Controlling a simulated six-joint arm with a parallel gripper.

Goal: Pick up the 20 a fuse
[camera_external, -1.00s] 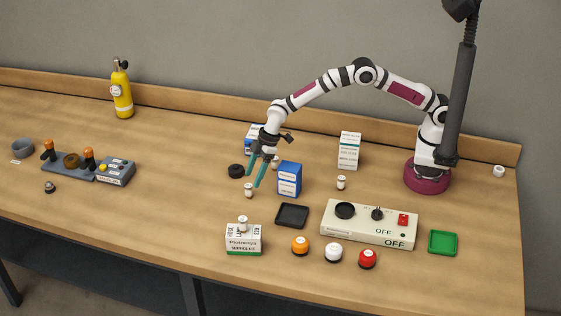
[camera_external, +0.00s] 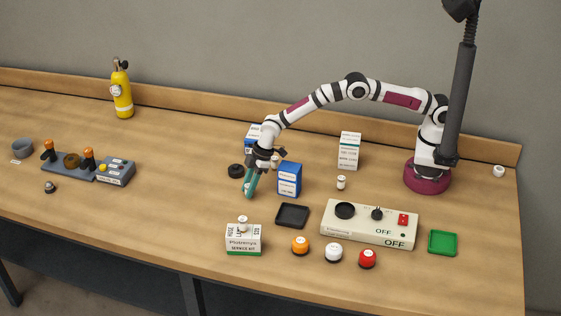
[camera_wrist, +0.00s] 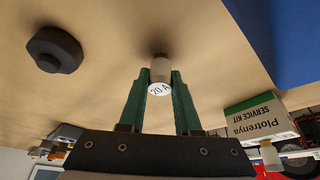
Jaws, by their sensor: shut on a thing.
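The 20 A fuse (camera_wrist: 160,70) is a small pale cylinder. Its white end, marked "20 A", faces the wrist camera. My gripper (camera_external: 249,192) reaches down to the table left of the blue box (camera_external: 289,180). In the wrist view its green fingers (camera_wrist: 160,80) are on both sides of the fuse and shut on it. In the external view the fingers mostly hide the fuse. I cannot tell whether its lower end touches the table.
A white service kit box (camera_external: 243,240) with another fuse (camera_external: 242,223) on it stands in front. A black tray (camera_external: 292,215) lies to the right. A black round knob (camera_external: 236,171) sits behind left. Another fuse (camera_external: 341,182) stands farther right.

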